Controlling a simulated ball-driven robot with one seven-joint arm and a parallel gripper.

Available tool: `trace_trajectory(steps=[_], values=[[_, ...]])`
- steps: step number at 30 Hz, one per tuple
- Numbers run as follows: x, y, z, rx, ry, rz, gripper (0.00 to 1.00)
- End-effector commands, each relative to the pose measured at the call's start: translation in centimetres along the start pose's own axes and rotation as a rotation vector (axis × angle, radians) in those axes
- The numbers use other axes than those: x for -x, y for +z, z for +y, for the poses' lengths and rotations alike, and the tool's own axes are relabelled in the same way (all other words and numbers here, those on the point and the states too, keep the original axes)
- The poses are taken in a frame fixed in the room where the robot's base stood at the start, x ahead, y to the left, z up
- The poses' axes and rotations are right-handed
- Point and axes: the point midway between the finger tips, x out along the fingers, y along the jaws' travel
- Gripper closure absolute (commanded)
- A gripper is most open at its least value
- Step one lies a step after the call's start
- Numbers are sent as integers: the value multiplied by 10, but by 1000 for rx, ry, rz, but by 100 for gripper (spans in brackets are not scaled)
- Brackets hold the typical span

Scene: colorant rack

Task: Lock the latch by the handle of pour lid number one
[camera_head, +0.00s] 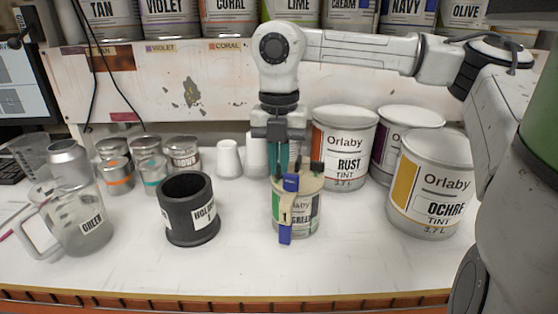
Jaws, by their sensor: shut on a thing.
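Pour lid number one (307,184) sits on a small can (305,217) with a green label at the front middle of the bench. A dark upright piece (316,170) shows on the lid's right side. My gripper (278,171) points straight down over the left rear of the lid, its teal fingers shut on a dark part of the lid. The fingers partly hide that part, and I cannot tell whether the latch is locked.
A black holder (189,224) and a clear jug (77,226) stand to the left. Large Rust (340,142) and Ochre (430,190) cans stand to the right. Small metal-lidded jars (151,172) are behind left. The bench front is clear.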

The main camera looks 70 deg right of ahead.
Motion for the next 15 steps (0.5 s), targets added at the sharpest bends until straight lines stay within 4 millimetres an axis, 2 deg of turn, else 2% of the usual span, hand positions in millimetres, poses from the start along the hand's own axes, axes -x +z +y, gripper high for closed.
trace_trajectory(steps=[1,8,15], values=[[0,0,0,0,0,0,88],[0,0,0,1,0,0,66],[0,0,0,1,0,0,65]])
